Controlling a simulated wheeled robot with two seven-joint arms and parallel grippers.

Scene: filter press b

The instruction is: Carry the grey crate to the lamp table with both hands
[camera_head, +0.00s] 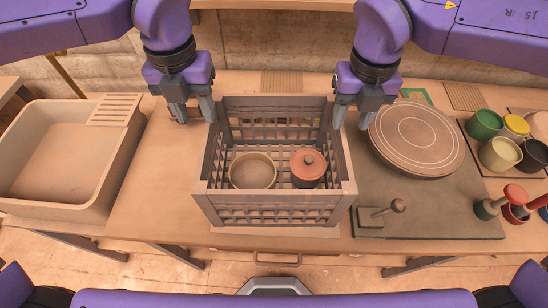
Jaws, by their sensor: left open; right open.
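The grey crate (273,206) stands on the wooden table in the middle of the head view. It has slatted walls and holds a tan bowl (253,171) and a reddish lidded pot (308,167). My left gripper (193,118) is open beside the crate's left rear corner, pointing down. My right gripper (350,122) is open beside the right rear corner. I cannot tell whether either gripper touches the crate. I see no lamp table that I can make out.
A beige sink basin (65,160) is at the left. Right of the crate are a round board (416,138) on a dark mat (430,215), a small handled tool (380,212), several coloured cups (484,124) and red-topped stamps (514,195). Bare tabletop (155,190) lies left of the crate.

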